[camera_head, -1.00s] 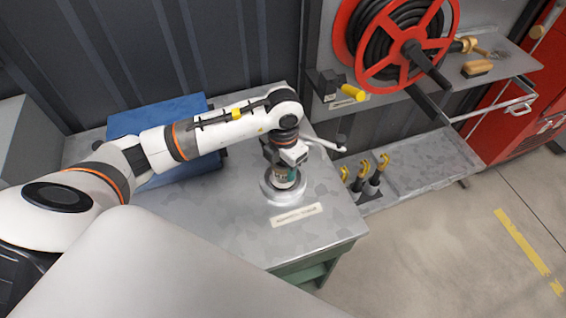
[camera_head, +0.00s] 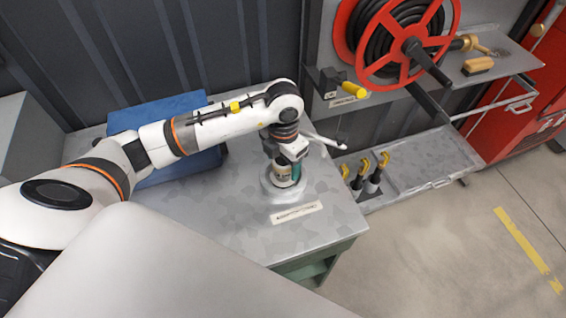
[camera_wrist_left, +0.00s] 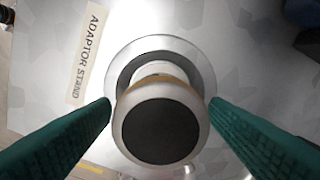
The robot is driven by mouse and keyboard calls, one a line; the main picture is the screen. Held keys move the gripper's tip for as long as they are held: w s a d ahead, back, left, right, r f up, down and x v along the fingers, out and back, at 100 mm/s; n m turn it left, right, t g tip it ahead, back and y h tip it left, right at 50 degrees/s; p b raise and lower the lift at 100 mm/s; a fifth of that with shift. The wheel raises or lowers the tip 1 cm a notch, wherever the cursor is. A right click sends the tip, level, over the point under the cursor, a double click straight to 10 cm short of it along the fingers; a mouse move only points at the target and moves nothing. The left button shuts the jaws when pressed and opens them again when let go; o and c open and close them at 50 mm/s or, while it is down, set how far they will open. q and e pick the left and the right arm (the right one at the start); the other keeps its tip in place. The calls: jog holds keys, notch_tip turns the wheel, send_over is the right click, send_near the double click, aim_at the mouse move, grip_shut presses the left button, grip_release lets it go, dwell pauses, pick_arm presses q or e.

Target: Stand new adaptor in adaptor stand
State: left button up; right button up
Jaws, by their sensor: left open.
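The adaptor (camera_wrist_left: 158,130), pale with a dark round end face and a brass-coloured band, stands in the ring of the adaptor stand (camera_wrist_left: 198,58) in the left wrist view. It looks upright. My left gripper (camera_wrist_left: 160,104) is open, with one green finger on each side of the adaptor and no clear grip on it. In the head view the left gripper (camera_head: 290,177) points down over the adaptor stand (camera_head: 268,192) on the grey bench. The adaptor shows there only in part, under the wrist. My right gripper is out of view.
A label reading "ADAPTOR STAND" (camera_head: 296,213) lies in front of the stand. A blue case (camera_head: 180,110) is at the bench's back left. A hose reel (camera_head: 405,45) and several yellow-handled tools (camera_head: 372,175) are to the right. The bench front is clear.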

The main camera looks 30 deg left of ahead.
pick_arm(q)
notch_tip(320, 180, up, 10)
jog(key=shift+f+b, duration=0.15)
jog(key=shift+b, duration=0.85)
jog(key=shift+r, duration=0.5)
